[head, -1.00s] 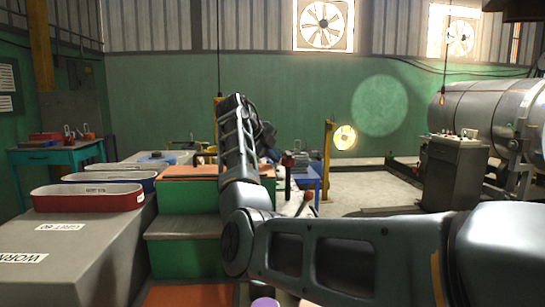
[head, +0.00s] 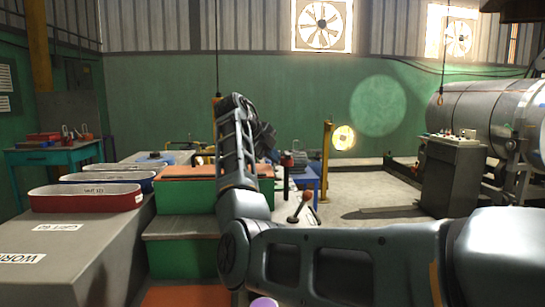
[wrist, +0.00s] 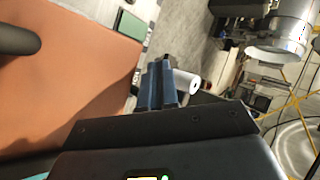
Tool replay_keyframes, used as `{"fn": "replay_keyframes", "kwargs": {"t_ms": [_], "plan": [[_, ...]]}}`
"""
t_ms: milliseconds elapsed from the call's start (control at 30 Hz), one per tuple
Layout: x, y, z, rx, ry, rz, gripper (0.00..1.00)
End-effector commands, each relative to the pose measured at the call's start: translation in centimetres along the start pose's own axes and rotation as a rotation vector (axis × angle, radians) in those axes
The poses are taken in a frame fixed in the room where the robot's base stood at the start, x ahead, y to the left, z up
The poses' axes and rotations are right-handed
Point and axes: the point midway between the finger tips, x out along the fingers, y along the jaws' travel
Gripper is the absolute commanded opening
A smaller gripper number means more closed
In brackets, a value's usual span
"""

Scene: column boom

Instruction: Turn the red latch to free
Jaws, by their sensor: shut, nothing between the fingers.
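My gripper (wrist: 160,85) shows in the wrist view with its two blue-grey fingers together and nothing between them. A white cylinder end (wrist: 194,86) shows just right of the fingers; I cannot tell whether they touch. In the head view my gripper (head: 265,137) is a dark shape at the top of my raised arm, partly hidden by it. No red latch can be made out for certain. A small lever with a red knob (head: 307,194) stands right of my arm, and a dark post with a red part (head: 287,161) stands behind it.
A green step block with an orange top (head: 185,173) stands left of my arm. Red, white and blue trays sit on a grey bench (head: 60,240) at left. A yellow post (head: 326,160) and a grey control cabinet (head: 450,180) stand to the right.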

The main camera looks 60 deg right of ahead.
Motion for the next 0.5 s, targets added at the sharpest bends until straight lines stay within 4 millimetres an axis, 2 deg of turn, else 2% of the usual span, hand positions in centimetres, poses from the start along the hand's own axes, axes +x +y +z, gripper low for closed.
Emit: {"fn": "replay_keyframes", "kwargs": {"t_ms": [167,500], "plan": [[-1.4,0.0,0.1,0.000,-0.002,0.000,0.00],[-6.6,0.1,0.2,-0.001,-0.002,-0.001,0.00]]}}
